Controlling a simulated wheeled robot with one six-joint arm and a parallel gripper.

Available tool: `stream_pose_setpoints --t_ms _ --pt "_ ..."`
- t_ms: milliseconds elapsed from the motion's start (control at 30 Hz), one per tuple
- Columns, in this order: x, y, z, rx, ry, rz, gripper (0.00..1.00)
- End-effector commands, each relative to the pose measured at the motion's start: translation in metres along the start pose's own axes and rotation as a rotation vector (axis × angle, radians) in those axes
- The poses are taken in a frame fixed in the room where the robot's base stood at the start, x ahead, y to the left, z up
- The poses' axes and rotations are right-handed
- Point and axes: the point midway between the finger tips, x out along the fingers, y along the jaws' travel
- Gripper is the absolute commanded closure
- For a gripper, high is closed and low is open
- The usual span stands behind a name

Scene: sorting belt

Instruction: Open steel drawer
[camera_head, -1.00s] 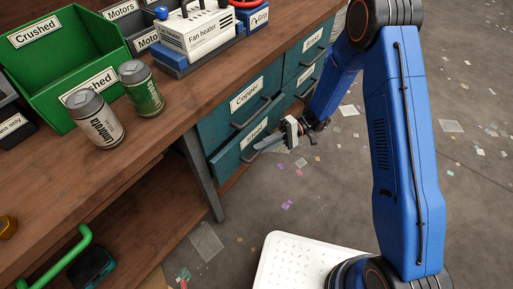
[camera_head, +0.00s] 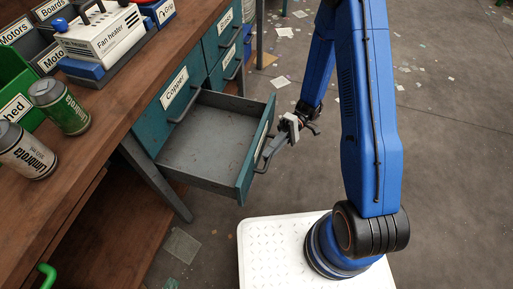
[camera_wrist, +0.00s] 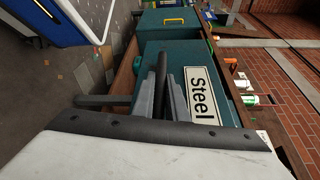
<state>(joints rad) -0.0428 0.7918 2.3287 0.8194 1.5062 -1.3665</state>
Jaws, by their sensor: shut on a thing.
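The steel drawer (camera_head: 205,150) is the lower teal drawer under the bench, below the copper drawer (camera_head: 175,100). It stands pulled well out, and its grey inside looks empty. My gripper (camera_head: 273,148) is at the drawer's front, shut on the drawer's dark bar handle (camera_head: 264,158). In the wrist view the "Steel" label (camera_wrist: 202,95) shows on the teal front, and the gripper's fingers (camera_wrist: 165,97) close around the handle (camera_wrist: 163,75) beside it.
More drawers (camera_head: 222,40) are further along. A bench leg (camera_head: 157,178) stands left of the open drawer. The floor right of my arm is mostly clear.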

Motion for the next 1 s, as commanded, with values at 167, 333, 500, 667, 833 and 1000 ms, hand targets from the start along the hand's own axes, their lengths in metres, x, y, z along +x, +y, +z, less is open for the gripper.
stream_pose_setpoints --t_ms 167,333,500,667,833,1000 --pt "-0.0049 0.0028 0.0102 0.001 0.002 0.001 1.0" --pt "-0.0057 0.0034 0.0126 0.0 0.001 0.002 1.0" --pt "-0.0057 0.0034 0.0123 0.0 0.001 0.002 1.0" --pt "-0.0058 0.0033 0.0121 0.0 0.001 0.002 0.69" --pt "-0.0056 0.0031 0.0123 0.0 0.001 0.001 0.69" --pt "-0.0072 0.0031 0.0123 0.0 0.001 0.001 0.69"
